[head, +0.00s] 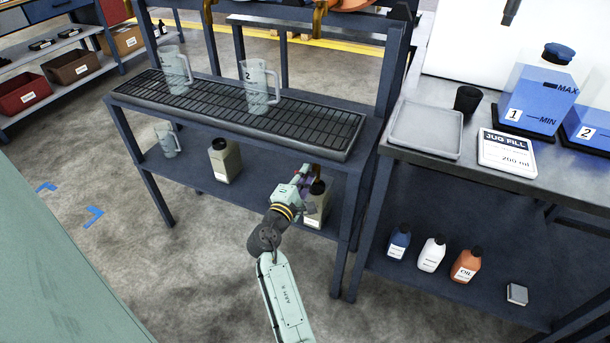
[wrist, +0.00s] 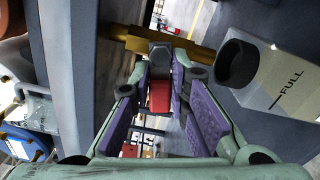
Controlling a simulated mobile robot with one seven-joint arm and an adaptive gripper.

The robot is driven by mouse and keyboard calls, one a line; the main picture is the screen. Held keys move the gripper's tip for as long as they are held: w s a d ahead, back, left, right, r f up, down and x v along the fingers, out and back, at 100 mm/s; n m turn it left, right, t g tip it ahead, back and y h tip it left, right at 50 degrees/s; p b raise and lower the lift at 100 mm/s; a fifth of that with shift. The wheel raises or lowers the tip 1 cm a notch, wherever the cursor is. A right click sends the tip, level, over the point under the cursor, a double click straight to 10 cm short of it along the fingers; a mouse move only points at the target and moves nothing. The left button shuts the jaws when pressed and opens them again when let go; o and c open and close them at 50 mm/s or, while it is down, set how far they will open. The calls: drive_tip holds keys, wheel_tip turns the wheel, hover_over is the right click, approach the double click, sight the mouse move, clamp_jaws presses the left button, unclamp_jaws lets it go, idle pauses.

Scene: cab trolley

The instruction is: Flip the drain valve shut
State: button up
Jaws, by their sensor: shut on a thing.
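The drain valve shows in the wrist view as a brass pipe (wrist: 195,50) with a grey body and a red handle (wrist: 159,98). My gripper (wrist: 160,82) has its purple-padded fingers on either side of the red handle and is shut on it. In the head view my gripper (head: 304,178) is under the right front part of the black grated tray (head: 349,152). The arm hides most of the valve there, and the handle's exact angle is hard to tell.
A jug with a black cap marked FULL (wrist: 285,78) stands close to the right of my fingers in the wrist view. Two clear jugs, one marked 2 (head: 260,90), stand on the tray. Rack legs and the right-hand table (head: 400,165) are close by.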

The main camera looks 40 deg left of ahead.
clamp_jaws()
drive_tip(key=shift+f+m+b, duration=0.1)
drive_tip(key=shift+m+b, duration=0.5)
drive_tip(key=shift+b, duration=0.35)
drive_tip(key=shift+r+m+b, duration=0.2)
drive_tip(key=shift+m+b, duration=0.5)
drive_tip(key=shift+b, duration=0.05)
drive_tip(key=shift+r+m, duration=0.2)
drive_tip(key=shift+m, duration=0.1)
